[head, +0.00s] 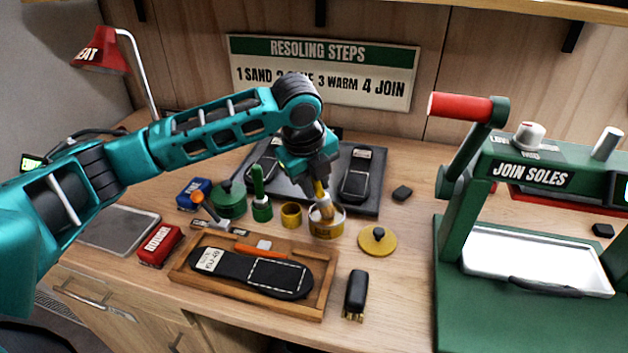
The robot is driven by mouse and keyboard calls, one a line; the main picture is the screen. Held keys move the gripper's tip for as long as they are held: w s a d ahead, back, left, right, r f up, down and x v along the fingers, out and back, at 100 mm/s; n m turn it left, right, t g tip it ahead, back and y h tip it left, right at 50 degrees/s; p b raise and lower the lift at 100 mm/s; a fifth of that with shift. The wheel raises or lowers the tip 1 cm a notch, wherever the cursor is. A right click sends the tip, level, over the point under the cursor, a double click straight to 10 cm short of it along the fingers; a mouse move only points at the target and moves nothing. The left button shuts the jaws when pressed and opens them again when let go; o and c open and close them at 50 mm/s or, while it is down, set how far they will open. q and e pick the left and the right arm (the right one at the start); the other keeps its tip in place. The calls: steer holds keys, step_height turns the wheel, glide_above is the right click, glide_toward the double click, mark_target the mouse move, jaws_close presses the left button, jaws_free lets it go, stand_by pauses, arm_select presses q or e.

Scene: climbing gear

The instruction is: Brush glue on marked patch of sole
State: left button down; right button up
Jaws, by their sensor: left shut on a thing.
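My left gripper (315,177) is shut on a brush with a yellow handle (320,190). The brush points down, with its bristles (326,211) at the mouth of an open yellow glue pot (326,230); how deep they reach is hard to tell. A black sole (235,265) lies in a wooden tray (245,305) in front and to the left of the pot. A dashed white outline marks a patch (278,276) on its right part, and a pale label (209,259) is at its left end. My right gripper is not in view.
A yellow lid (377,241) lies right of the pot. A small yellow cup (291,215) and a green-handled tool (261,195) stand left of it. A black-handled brush (355,294) lies right of the tray. The green "JOIN SOLES" press (540,177) fills the right side.

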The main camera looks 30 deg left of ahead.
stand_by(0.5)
arm_select(q)
steer(key=shift+r, duration=3.5)
